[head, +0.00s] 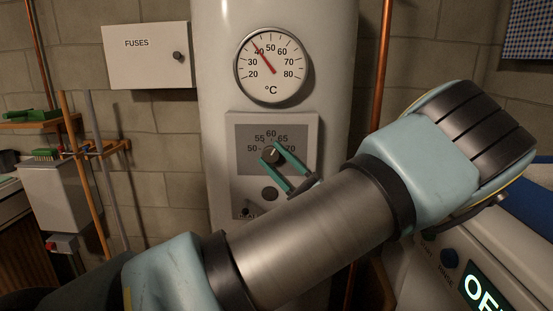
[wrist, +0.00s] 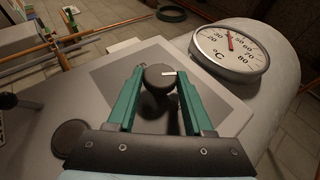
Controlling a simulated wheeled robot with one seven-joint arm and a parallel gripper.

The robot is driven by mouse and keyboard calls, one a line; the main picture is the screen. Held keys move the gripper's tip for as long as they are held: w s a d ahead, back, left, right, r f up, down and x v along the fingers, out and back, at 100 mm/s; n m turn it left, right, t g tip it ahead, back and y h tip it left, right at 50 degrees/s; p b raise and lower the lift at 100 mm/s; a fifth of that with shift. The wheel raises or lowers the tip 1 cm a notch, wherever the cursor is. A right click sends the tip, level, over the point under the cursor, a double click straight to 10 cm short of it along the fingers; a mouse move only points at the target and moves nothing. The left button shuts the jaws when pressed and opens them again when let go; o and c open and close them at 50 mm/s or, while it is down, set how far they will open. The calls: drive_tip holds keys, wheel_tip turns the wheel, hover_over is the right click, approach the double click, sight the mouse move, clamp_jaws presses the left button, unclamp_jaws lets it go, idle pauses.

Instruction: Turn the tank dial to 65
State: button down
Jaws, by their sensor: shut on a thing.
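The tank dial (head: 271,157) is a dark round knob on the grey control panel of the white tank. A scale above it reads from 50 to 70. Its white pointer mark seems to point up and right, towards the 60 to 65 side; the exact reading is too small to tell. My gripper (head: 273,153) has green fingers shut on the dial from below right. In the wrist view, the dial (wrist: 157,84) sits between the fingertips of my gripper (wrist: 160,72), with its white mark showing on top.
A round thermometer (head: 273,66) above the panel has its red needle near 40. A fuse box (head: 147,72) hangs at left, and a copper pipe (head: 384,70) runs at right. A white machine (head: 455,262) stands at lower right.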

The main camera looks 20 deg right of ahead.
drive_tip(key=shift+m+t+h, duration=0.3)
drive_tip(key=shift+m+t, duration=0.7)
drive_tip(key=shift+t, duration=0.1)
drive_tip(key=shift+a+f+t, duration=0.1)
drive_tip(key=shift+t, duration=0.2)
drive_tip(key=shift+c, duration=1.5)
unclamp_jaws()
drive_tip(key=shift+f, duration=0.1)
drive_tip(key=b+v, duration=0.2)
drive_tip(key=v, duration=0.5)
drive_tip(key=shift+s+b, duration=0.2)
drive_tip(key=shift+b, duration=0.2)
